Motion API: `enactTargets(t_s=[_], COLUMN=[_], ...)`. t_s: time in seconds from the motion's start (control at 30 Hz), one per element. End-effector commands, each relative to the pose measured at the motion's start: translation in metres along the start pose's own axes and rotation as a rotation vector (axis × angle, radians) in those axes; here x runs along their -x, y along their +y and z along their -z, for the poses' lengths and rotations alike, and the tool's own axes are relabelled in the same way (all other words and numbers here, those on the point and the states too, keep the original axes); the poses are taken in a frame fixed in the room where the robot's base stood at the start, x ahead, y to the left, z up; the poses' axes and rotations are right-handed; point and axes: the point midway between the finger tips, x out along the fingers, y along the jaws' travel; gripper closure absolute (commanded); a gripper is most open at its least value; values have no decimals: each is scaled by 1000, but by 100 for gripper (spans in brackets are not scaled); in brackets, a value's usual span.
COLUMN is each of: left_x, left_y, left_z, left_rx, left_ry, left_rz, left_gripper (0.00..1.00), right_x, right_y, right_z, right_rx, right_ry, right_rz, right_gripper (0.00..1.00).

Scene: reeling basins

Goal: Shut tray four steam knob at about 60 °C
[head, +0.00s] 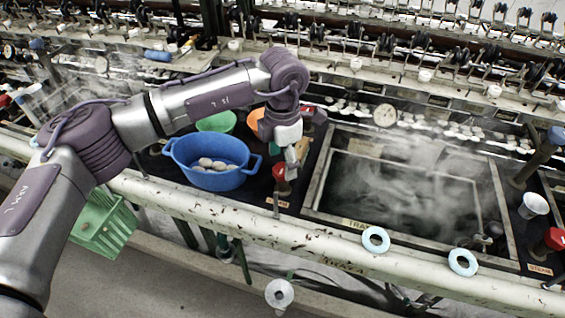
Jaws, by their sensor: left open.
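A steaming tray (312,190) of dark water sits in the bench, its front label (357,225) too small to read fully. A red knob (280,172) stands on the dark panel left of it, above a small steam label (277,203). Another red knob (554,238) with a steam label is at the right edge. I cannot tell from the labels which is tray four's. My left gripper (292,158) is open, pointing down just above and right of the nearer red knob; contact is unclear. A round dial (385,115) is behind the tray; its reading is illegible.
A blue basin (208,178) with pale cocoons stands left of the knob, with a green bowl (216,122) and an orange bowl (256,119) behind. Pale blue rings (376,239) lie on the front rail. A white cup (533,205) is at right. Steam blurs the tray.

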Motion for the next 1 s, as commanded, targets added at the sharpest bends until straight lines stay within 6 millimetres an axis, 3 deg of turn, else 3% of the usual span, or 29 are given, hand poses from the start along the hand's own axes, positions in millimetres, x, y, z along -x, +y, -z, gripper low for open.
enactTargets(t_s=[0.3,0.5,1.0], left_x=[69,96,102], left_y=[1,0,0], left_z=[-1,0,0], left_rx=[1,0,0], left_ry=[-3,-1,-1], left_rz=[-3,-2,-1], left_gripper=[29,29,29], right_x=[0,0,0], right_y=[-1,-1,-1], right_z=[0,0,0], right_rx=[-1,-1,-1], right_ry=[0,0,0], right_rz=[1,1,1], right_gripper=[57,57,57])
